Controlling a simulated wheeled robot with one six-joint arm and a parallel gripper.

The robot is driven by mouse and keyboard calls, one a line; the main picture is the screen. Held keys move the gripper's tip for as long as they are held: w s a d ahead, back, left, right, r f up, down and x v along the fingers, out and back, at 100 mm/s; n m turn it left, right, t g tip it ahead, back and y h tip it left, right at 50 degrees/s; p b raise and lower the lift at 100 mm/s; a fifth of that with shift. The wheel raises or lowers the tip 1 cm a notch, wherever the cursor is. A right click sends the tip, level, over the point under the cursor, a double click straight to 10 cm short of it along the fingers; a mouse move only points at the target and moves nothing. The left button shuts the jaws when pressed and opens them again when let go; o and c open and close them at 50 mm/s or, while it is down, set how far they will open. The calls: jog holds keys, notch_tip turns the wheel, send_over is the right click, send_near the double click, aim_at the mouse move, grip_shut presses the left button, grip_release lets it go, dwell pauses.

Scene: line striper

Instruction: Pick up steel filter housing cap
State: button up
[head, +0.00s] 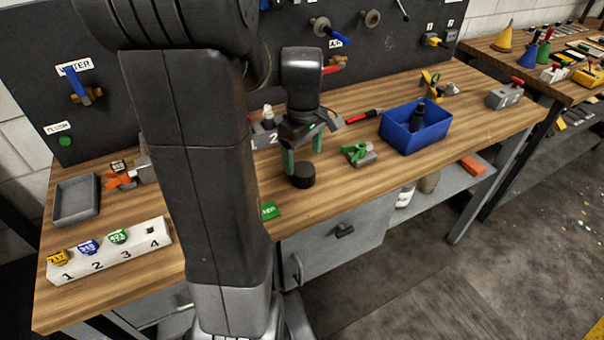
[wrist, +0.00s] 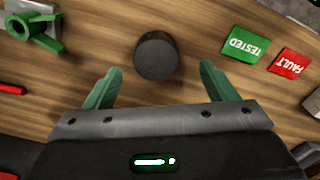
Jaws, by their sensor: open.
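A dark, round cap-like cylinder (head: 303,176) stands on the wooden bench near its front edge. I take it to be the steel filter housing cap, though it looks nearly black. In the wrist view the dark cylinder (wrist: 156,56) lies just beyond the fingertips, between their lines. My gripper (head: 303,165) points down at it with green fingers spread on either side. In the wrist view my gripper (wrist: 159,78) is open and empty, and neither finger visibly touches the cylinder.
A green-handled clamp or valve (head: 360,153) stands right of the cylinder, with a blue bin (head: 414,139) beyond. Green TESTED (wrist: 245,44) and red FAULT (wrist: 290,63) tags lie nearby. A numbered white rack (head: 110,256) and grey tray (head: 76,200) are at the left.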

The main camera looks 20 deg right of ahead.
aim_at(303, 169)
jog(key=shift+w+d+f, duration=0.1)
jog(key=shift+w+f, duration=0.05)
jog(key=shift+f, duration=1.4)
jog(key=shift+w+d+f, duration=0.1)
jog(key=shift+w+f, duration=0.05)
jog(key=shift+f, duration=1.35)
jog(key=c, duration=1)
